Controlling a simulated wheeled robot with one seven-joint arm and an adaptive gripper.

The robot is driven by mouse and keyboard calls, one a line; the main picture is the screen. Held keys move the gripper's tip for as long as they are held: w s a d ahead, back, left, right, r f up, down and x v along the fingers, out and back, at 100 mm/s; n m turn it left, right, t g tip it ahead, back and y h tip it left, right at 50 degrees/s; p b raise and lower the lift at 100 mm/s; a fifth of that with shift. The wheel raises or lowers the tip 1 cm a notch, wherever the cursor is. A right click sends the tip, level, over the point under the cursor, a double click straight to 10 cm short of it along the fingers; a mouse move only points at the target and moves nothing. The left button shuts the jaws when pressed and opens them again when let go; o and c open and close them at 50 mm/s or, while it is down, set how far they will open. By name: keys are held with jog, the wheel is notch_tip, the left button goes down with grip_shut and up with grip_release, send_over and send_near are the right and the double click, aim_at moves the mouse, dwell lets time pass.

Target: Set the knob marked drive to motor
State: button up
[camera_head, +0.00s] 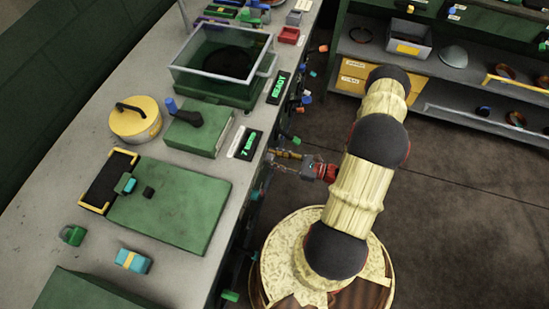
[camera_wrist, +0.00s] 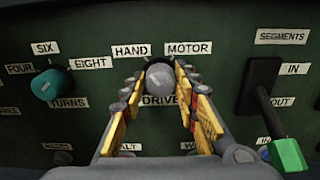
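The knob marked DRIVE (camera_wrist: 160,78) is a rounded grey knob on the dark green panel, in the middle of the wrist view. HAND (camera_wrist: 131,50) is labelled at its upper left and MOTOR (camera_wrist: 188,48) at its upper right; the DRIVE label is below it, partly covered. Which label the knob points to is unclear. My gripper (camera_wrist: 161,75) has its yellow fingers apart, one on each side of the knob; firm contact does not show. In the head view my gripper (camera_head: 285,155) reaches the bench front, and the knob cannot be made out there.
Left of the fingers is a teal TURNS knob (camera_wrist: 52,84). At right a black lever with a green tip (camera_wrist: 288,153) sticks out near the IN and OUT labels. The bench top (camera_head: 90,235) carries a glass-sided box (camera_head: 220,55) and displays. Open floor lies right of my arm.

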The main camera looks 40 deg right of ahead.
jog(key=c, duration=0.6)
jog(key=shift+m, duration=0.4)
jog(key=m+p, duration=0.2)
jog(key=m, duration=0.4)
jog(key=m+p, duration=0.1)
jog(key=m, duration=0.6)
jog(key=shift+w+d+f+p, duration=0.15)
jog(key=shift+d+p, duration=0.05)
jog(key=shift+p, duration=0.2)
jog(key=o, duration=1.1)
jog(key=shift+o, duration=0.2)
